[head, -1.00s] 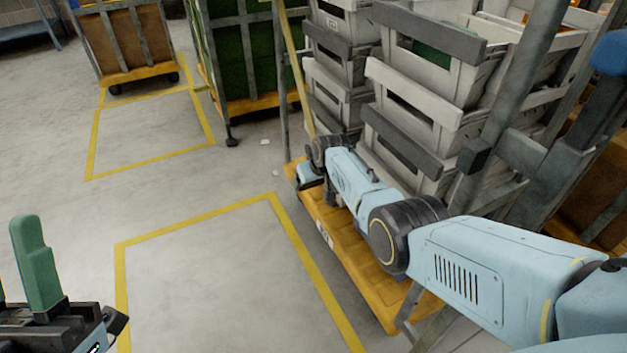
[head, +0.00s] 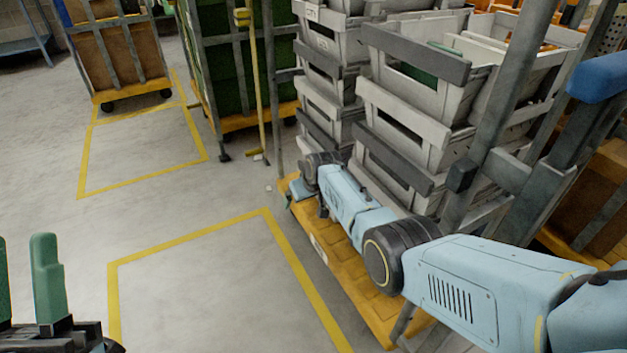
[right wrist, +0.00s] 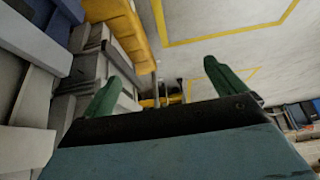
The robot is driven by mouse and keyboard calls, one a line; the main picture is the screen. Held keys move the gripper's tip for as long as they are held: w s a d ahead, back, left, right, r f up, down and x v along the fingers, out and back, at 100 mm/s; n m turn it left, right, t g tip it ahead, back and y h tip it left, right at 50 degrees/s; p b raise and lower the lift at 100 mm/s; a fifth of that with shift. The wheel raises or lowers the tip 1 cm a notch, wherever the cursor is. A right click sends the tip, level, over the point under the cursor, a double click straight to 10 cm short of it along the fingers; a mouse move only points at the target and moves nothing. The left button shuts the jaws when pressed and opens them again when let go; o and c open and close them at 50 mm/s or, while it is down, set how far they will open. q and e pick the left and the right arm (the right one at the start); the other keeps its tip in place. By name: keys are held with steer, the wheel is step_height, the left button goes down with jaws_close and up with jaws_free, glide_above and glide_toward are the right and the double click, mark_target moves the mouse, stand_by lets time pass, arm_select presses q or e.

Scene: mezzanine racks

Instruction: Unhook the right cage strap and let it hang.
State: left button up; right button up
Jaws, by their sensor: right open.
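The yellow cage strap (head: 256,90) hangs nearly straight down beside the grey cage post (head: 272,85) in the head view. My left gripper (head: 25,250) is open and empty at the lower left, away from the cage.
Grey crates (head: 400,115) are stacked on the yellow cage deck (head: 365,298), close to my right arm. A green-loaded cage (head: 225,65) and a cart of brown boxes (head: 115,55) stand behind. The floor inside the yellow marking (head: 190,234) is clear.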

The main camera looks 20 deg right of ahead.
arm_select(q)
steer(key=w+a+f+g+y+p, duration=0.1)
steer(key=w+f+g+y+p, duration=0.15)
steer(key=f+g, duration=0.4)
steer(key=w+f+g+y+p, duration=0.1)
steer(key=f+g+y+p, duration=0.15)
steer(key=f+g, duration=0.4)
steer(key=s+a+f+g+y+p, duration=0.2)
steer(key=s+a+f+g+p, duration=0.2)
steer(key=s+f+g, duration=0.6)
steer(key=s+a+f, duration=0.1)
steer(key=s+a, duration=0.1)
steer(key=shift+s+a+f+n+p, duration=0.25)
steer(key=shift+s+f+n+p, duration=0.05)
steer(key=shift+s+f+n, duration=0.1)
arm_select(e)
steer(key=v, duration=1.2)
steer(key=shift+s, duration=0.2)
